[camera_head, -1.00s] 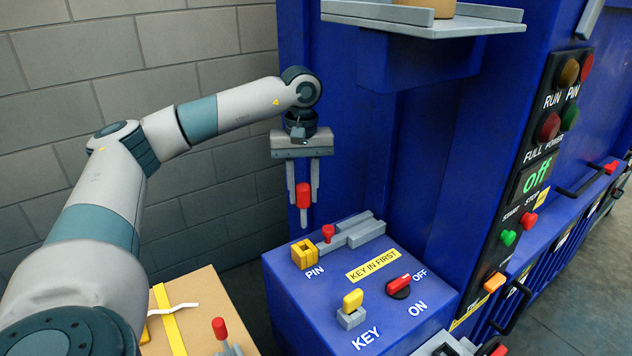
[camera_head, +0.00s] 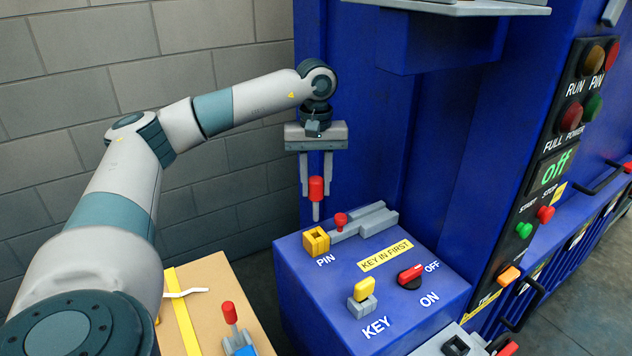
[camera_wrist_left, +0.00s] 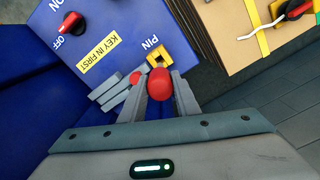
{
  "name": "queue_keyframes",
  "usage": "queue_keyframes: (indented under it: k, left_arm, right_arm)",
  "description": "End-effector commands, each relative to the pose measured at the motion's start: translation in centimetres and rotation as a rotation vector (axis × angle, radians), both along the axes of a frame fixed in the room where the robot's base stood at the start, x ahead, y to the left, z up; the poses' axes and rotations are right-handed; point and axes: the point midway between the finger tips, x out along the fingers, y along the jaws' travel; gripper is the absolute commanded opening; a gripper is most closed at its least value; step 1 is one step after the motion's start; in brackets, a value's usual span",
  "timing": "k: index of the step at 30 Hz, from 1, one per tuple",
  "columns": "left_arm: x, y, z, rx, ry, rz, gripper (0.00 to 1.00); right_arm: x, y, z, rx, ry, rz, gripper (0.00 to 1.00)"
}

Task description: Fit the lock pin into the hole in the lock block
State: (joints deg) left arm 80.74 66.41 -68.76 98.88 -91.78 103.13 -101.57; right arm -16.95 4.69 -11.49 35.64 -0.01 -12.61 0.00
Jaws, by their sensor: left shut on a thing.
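The lock pin (camera_head: 316,190) has a red handle and a thin grey shaft, and hangs upright. My left gripper (camera_head: 316,188) is shut on its red handle, pointing down. The lock block (camera_head: 316,241) is yellow with a dark square hole on top, beside the label PIN. The pin's lower end is a little above the block, with a small gap in the head view. In the left wrist view the red handle (camera_wrist_left: 160,85) sits between the fingertips and the yellow block (camera_wrist_left: 157,57) shows just beyond it. The shaft is hidden there. My right gripper is not in view.
A grey slide with a red knob (camera_head: 341,219) lies beside the lock block on the blue panel (camera_head: 300,290). A yellow key (camera_head: 364,288) and a red switch (camera_head: 411,275) are nearer.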

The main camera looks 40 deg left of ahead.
Motion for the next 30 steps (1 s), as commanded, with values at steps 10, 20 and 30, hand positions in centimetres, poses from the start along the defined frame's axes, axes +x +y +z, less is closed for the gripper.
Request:
queue_keyframes:
  k: [10, 20, 30]
  left_arm:
    - [0.0, 0.0, -2.9, -0.001, -0.001, 0.000, 0.04]
    - [0.0, 0.0, -3.7, -0.001, -0.001, 0.000, 0.04]
    - [0.0, 0.0, -3.7, 0.000, 0.000, 0.000, 0.04]
  right_arm:
    - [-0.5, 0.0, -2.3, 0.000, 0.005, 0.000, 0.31]
    - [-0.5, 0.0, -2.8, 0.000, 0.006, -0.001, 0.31]
    - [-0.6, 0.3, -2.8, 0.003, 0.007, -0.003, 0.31]
